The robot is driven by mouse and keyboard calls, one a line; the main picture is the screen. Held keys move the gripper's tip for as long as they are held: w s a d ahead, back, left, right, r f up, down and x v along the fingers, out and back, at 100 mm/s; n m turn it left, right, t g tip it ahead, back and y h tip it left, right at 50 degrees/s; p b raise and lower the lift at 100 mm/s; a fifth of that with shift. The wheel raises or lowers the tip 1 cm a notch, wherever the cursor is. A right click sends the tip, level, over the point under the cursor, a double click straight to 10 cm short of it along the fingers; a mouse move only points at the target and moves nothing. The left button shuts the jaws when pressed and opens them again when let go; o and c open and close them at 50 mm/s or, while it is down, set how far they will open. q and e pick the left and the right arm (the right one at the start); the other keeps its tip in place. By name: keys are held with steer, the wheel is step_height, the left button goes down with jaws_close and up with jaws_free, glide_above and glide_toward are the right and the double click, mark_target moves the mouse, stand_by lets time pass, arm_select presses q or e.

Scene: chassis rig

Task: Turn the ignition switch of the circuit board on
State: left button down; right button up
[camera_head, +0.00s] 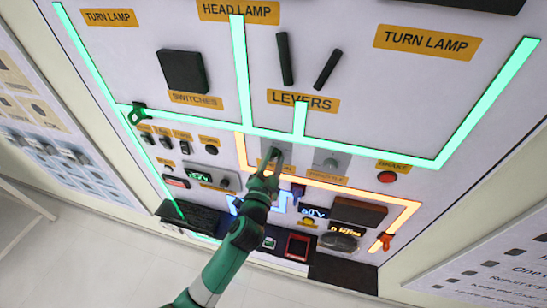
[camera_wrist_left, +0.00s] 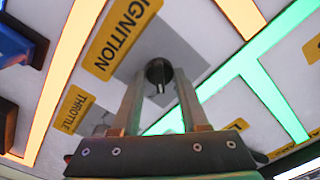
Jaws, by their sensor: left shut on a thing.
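The circuit board (camera_head: 350,100) is a big pale wall panel with green, orange and blue light strips. The ignition switch (camera_wrist_left: 159,70) is a small dark round knob with a raised grip on a grey plate. It sits beside the yellow IGNITION label (camera_wrist_left: 120,36) in the left wrist view. My left gripper (camera_wrist_left: 160,80) has one finger on each side of the knob, and its fingertips are shut on it. In the head view my left gripper (camera_head: 271,156) reaches the panel's middle and hides most of the switch. My right gripper is in neither view.
The throttle plate (camera_head: 331,163) is just right of the gripper. A red brake button (camera_head: 387,177) is farther right, and two black levers (camera_head: 284,58) are above. An orange-red key-like handle (camera_head: 384,241) is at the lower right. Small displays and buttons crowd below.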

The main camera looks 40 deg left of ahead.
arm_select(q)
steer(key=shift+m+p, duration=0.35)
steer(key=shift+m, duration=1.15)
steer(key=shift+c, duration=2.2)
jaws_free()
steer(key=shift+s+d, duration=0.1)
steer(key=b+v, duration=0.1)
steer(key=v, duration=1)
steer(key=shift+s, duration=0.2)
